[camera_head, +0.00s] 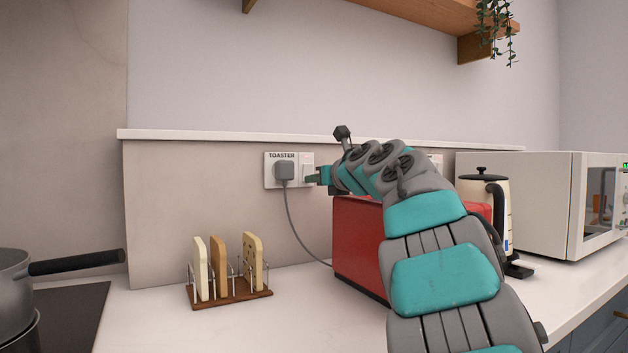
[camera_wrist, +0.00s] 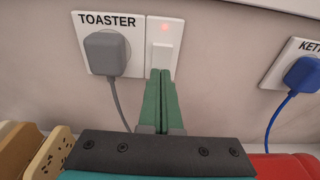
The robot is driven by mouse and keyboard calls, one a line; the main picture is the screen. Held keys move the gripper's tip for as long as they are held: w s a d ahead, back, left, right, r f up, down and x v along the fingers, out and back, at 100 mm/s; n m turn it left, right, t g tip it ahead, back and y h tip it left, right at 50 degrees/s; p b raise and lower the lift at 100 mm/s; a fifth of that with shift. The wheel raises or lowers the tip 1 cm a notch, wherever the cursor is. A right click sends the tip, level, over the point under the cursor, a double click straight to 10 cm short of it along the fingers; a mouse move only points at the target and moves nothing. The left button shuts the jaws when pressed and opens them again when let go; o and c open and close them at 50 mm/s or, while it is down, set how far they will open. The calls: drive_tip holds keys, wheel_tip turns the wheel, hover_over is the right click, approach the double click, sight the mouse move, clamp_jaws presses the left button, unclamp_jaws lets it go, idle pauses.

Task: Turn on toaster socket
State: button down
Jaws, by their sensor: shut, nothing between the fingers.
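The toaster socket (camera_head: 273,180) is a white wall plate labelled TOASTER with a grey plug in it; it also shows in the wrist view (camera_wrist: 80,62). Its rocker switch (camera_wrist: 165,52) is on the right half, with a small red light lit above it. My gripper (camera_head: 313,176) is shut and empty, its green fingers (camera_wrist: 160,76) pointing at the switch. The fingertips are at the lower part of the switch; I cannot tell whether they touch it. The red toaster (camera_head: 358,240) stands on the counter below, partly hidden by my arm.
A toast rack (camera_head: 235,292) holding bread slices stands on the counter at left. A kettle (camera_head: 501,200) and a microwave (camera_head: 525,195) are at right. The kettle socket (camera_wrist: 288,60) with a blue plug is right of the switch. A pan (camera_head: 20,285) is at far left.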

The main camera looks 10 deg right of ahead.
drive_tip(key=f+b+v, duration=0.1)
drive_tip(key=v, duration=0.6)
drive_tip(key=shift+s+r+b, duration=0.25)
drive_tip(key=shift+r+b, duration=0.05)
drive_tip(key=shift+r, duration=0.25)
drive_tip(key=shift+d, duration=0.1)
